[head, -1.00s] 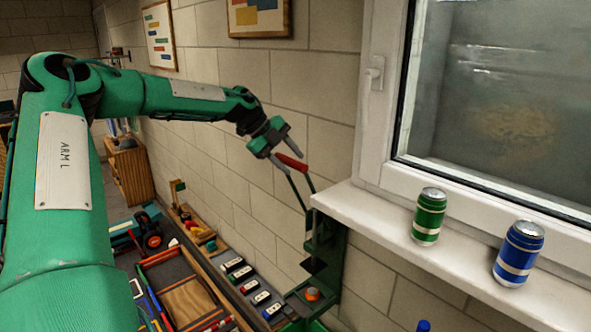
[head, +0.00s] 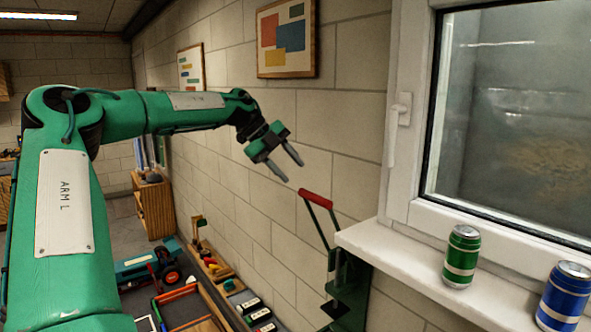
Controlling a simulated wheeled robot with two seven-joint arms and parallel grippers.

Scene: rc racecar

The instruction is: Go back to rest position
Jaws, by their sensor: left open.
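My left gripper (head: 283,166) is open and empty. It hangs in the air in front of the block wall, above and to the left of a red-handled lever (head: 316,199). There is a visible gap between the fingertips and the red handle. The lever belongs to a dark green stand (head: 348,295) next to the window sill. My left arm reaches in from the left with its forearm roughly level. My right gripper is not in view.
A green can (head: 461,257) and a blue can (head: 564,297) stand upright on the white window sill (head: 400,246). A teal toy vehicle (head: 150,266), trays and small parts lie lower left. A wooden cabinet (head: 154,205) stands farther back.

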